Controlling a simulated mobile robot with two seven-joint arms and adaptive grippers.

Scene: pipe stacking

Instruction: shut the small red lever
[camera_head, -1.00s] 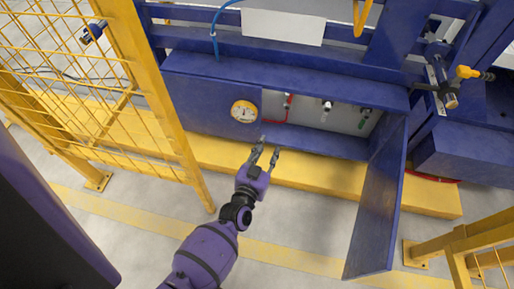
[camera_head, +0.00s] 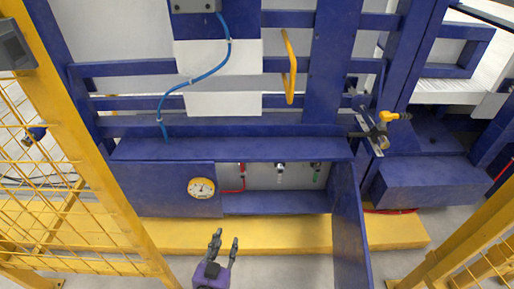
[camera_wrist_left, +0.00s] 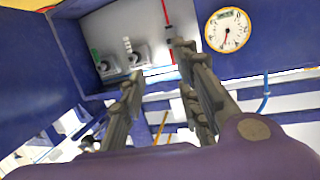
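The small red lever (camera_head: 241,168) is at the left end of the open compartment in the blue cabinet (camera_head: 166,200), with a red line running down from it. In the left wrist view, the red line (camera_wrist_left: 166,13) shows, and the finger tips cover where the lever would be. My left gripper (camera_head: 226,239) is open and empty. It is in front of and below the compartment, apart from the lever in the head view. Its fingers also show in the left wrist view (camera_wrist_left: 155,68). My right gripper is not in view.
A round gauge (camera_head: 201,188) is left of the compartment. A white-bodied valve (camera_head: 280,170) and a green one (camera_head: 316,170) are to the right. The open blue door (camera_head: 349,225) stands out at the right. Yellow mesh fencing (camera_head: 70,200) is at the left.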

